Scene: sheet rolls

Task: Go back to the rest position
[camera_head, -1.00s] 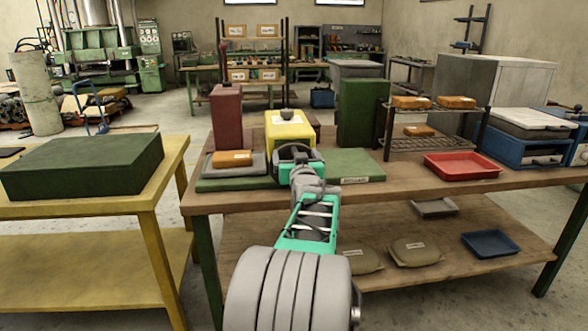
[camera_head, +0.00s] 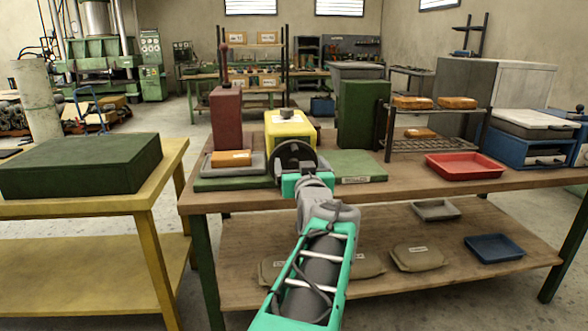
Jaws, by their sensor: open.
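My arm reaches up from the bottom middle of the view, its turquoise link in front of the brown workbench (camera_head: 420,184). My gripper (camera_head: 293,162) is at the far end of the arm, around a dark round part, in front of the yellow block machine (camera_head: 290,127). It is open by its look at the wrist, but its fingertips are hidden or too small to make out. I see nothing held. Whether it touches the machine or the green base plate (camera_head: 350,166) cannot be told.
A maroon block (camera_head: 226,118), an orange pack (camera_head: 231,158) and a dark green block (camera_head: 359,115) stand around my gripper. A wire rack (camera_head: 430,148) with orange packs and a red tray (camera_head: 465,166) are to the right. A yellow table (camera_head: 75,205) stands left, across a gap.

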